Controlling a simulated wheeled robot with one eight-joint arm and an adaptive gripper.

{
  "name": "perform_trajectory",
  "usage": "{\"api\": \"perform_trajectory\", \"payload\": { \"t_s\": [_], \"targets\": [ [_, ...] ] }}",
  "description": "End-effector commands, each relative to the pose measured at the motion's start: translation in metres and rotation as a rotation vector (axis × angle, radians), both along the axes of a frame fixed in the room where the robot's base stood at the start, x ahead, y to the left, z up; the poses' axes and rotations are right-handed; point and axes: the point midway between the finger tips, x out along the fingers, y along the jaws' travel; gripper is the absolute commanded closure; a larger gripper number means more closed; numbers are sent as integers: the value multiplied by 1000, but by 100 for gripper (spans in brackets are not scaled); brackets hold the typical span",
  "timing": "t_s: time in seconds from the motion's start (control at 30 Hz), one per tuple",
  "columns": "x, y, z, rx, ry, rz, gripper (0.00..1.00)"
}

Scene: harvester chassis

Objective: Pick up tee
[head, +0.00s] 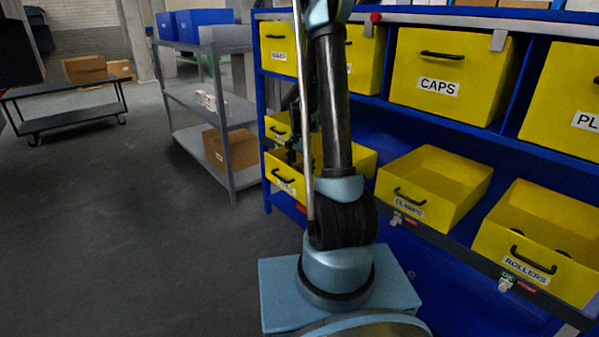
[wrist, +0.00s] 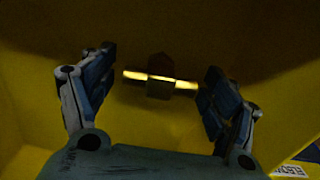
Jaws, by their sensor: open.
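The tee (wrist: 160,88) is a small dark fitting with a bright yellowish crossbar. It lies in a yellow bin (wrist: 150,150) in the wrist view, much of it in shadow. My gripper (wrist: 160,64) is open, with one finger on each side of the tee and visible gaps between. I cannot tell its exact height above the tee. In the head view my arm reaches over a lower-shelf yellow bin (head: 361,160); my gripper is mostly hidden there behind the arm, and the tee is not visible.
The blue rack holds more yellow bins, including CAPS (head: 438,87) above and ROLLERS (head: 530,265) at lower right. The upper shelf stands close to my arm. A grey shelf (head: 216,115) stands to the left, and a low cart (head: 70,118) farther left. Open floor lies at left.

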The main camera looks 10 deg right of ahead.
Motion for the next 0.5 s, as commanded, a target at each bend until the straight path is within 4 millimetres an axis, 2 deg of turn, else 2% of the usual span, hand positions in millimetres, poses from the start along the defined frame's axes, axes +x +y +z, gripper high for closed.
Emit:
{"api": "perform_trajectory", "payload": {
  "t_s": [0.13, 0.3, 0.37, 0.5],
  "targets": [
    [0, 0, 0, 0, 0, 0, 20],
    [0, 0, 0, 0, 0, 0, 59],
    [0, 0, 0, 0, 0, 0, 70],
    [0, 0, 0, 0, 0, 0, 70]
  ]
}}
